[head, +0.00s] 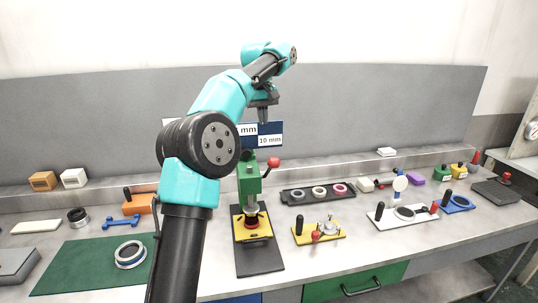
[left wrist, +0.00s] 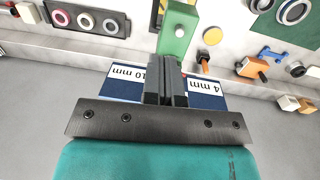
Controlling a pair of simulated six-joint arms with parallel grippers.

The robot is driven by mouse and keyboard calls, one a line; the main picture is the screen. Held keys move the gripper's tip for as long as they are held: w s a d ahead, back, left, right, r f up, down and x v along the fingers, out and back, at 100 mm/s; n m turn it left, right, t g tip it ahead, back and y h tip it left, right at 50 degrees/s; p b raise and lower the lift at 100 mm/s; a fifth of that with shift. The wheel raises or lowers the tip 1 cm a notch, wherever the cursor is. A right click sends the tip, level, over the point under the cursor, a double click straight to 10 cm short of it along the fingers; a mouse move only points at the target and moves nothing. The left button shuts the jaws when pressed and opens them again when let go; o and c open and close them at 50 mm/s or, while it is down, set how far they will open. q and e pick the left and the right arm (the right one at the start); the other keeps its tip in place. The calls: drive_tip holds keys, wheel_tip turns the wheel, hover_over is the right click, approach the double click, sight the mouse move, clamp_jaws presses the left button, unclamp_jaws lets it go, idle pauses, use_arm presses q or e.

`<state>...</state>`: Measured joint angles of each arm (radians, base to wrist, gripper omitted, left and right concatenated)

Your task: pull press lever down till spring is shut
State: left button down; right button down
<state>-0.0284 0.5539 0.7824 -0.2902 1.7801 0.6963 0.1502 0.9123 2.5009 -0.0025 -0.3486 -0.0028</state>
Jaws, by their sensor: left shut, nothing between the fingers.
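The green press (head: 249,183) stands on a dark base plate (head: 260,262) in the middle of the bench. Its lever ends in a red knob (head: 273,162) sticking out to the right near the top of the press. A yellow plate with a red round part (head: 250,221) sits under the press head; the spring cannot be made out clearly. My left gripper (head: 263,121) points down above the press, shut and empty, apart from the knob. In the left wrist view its closed fingers (left wrist: 168,62) are in front of the green press (left wrist: 178,28), and the lever is mostly hidden.
A blue and white sign (head: 270,141) stands behind the press. A black tray with rings (head: 287,199) and a yellow fixture (head: 304,238) lie to the right. A green mat (head: 75,265) with a ring lies left. My left arm covers part of the bench.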

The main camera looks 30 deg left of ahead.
use_arm(q)
approach(268, 170)
drive_tip(key=shift+s+d+f, duration=0.2)
drive_tip(key=shift+d+f, duration=0.2)
drive_tip(key=shift+f, duration=0.35)
drive_tip(key=shift+s+d+f, duration=0.2)
drive_tip(key=shift+d+f, duration=0.25)
drive_tip(key=shift+f, duration=0.35)
drive_tip(key=shift+d, duration=0.1)
